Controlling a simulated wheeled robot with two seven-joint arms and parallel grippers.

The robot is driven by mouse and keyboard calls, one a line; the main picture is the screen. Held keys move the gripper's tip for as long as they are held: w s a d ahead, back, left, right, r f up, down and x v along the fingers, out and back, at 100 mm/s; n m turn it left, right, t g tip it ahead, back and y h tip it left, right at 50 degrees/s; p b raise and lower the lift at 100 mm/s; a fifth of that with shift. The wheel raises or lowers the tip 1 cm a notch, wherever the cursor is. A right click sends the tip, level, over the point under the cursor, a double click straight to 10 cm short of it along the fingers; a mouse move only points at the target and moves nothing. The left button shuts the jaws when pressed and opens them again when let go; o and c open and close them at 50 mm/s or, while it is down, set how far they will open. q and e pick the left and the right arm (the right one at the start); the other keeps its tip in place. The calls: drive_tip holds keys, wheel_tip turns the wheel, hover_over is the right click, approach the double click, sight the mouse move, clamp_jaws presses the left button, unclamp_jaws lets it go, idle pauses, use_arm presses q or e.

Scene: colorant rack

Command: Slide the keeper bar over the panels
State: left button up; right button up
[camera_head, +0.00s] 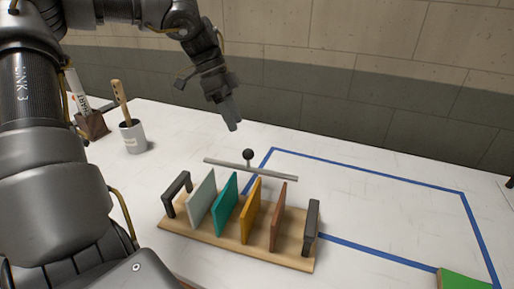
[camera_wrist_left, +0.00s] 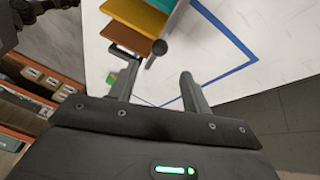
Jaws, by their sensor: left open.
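The keeper bar (camera_head: 225,165) is a thin grey rod with a black ball knob (camera_head: 249,154) on its middle. It shows just behind the upright panels in the head view; what supports it is hidden. The wooden rack (camera_head: 232,247) holds a pale panel (camera_head: 200,203), a teal panel (camera_head: 225,203), an orange panel (camera_head: 250,212) and a brown panel (camera_head: 277,220) between two dark end brackets. My left gripper (camera_head: 233,127) is open and empty, above and behind the bar. In the left wrist view, the knob (camera_wrist_left: 159,47) appears between and beyond its fingers (camera_wrist_left: 160,78). My right gripper is not visible.
A grey cup (camera_head: 132,137) with a wooden-handled tool and a brown holder (camera_head: 92,125) stand at the left. Blue tape (camera_head: 370,170) outlines a clear table area behind and right of the rack. A green item (camera_head: 462,280) lies at bottom right.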

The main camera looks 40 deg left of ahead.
sight(246, 150)
use_arm(q)
drive_tip(key=x, duration=0.9)
drive_tip(key=shift+f+p, duration=0.3)
drive_tip(key=shift+p, duration=0.1)
drive_tip(key=shift+d+f, duration=0.3)
drive_tip(key=shift+f, duration=0.2)
clamp_jaws()
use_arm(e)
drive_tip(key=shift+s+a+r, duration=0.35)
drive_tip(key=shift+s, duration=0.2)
